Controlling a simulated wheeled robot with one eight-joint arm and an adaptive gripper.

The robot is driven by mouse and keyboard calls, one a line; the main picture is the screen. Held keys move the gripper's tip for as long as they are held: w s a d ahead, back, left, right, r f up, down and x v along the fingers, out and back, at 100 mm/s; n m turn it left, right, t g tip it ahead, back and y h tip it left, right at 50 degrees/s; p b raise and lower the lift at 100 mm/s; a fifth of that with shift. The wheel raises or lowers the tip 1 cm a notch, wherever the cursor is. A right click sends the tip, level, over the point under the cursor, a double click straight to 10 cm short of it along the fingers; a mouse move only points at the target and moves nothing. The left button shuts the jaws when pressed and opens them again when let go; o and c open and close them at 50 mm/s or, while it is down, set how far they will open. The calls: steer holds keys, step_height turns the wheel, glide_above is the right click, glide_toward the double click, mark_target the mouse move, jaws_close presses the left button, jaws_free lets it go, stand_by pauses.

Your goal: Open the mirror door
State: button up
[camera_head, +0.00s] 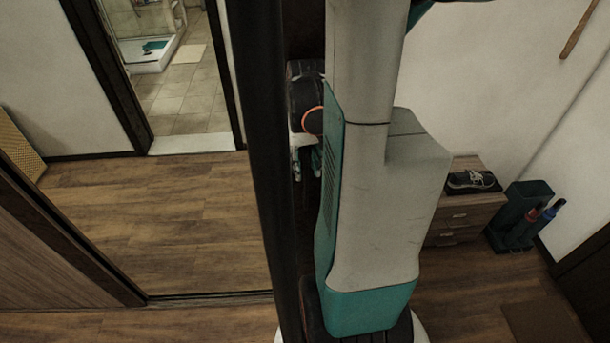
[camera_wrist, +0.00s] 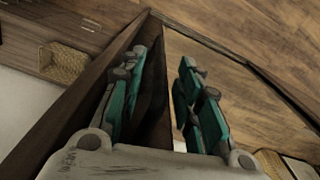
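The mirror door shows in the head view as a tall pane (camera_head: 190,225) with a thick dark vertical frame edge (camera_head: 265,150). A dark rail runs along its bottom. In the wrist view its dark edge (camera_wrist: 154,105) runs between the teal fingers of my gripper (camera_wrist: 163,100), with a glassy pane (camera_wrist: 225,75) showing wood floor to the right. The fingers are apart, one on each side of the edge. I cannot tell whether they touch it. In the head view my gripper is mostly hidden behind my own arm and the frame.
A doorway to a tiled room (camera_head: 185,100) shows within the pane. A woven basket (camera_wrist: 65,62) is at upper left.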

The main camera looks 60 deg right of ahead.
steer(key=shift+f+b, duration=0.3)
steer(key=shift+f, duration=0.4)
jaws_close()
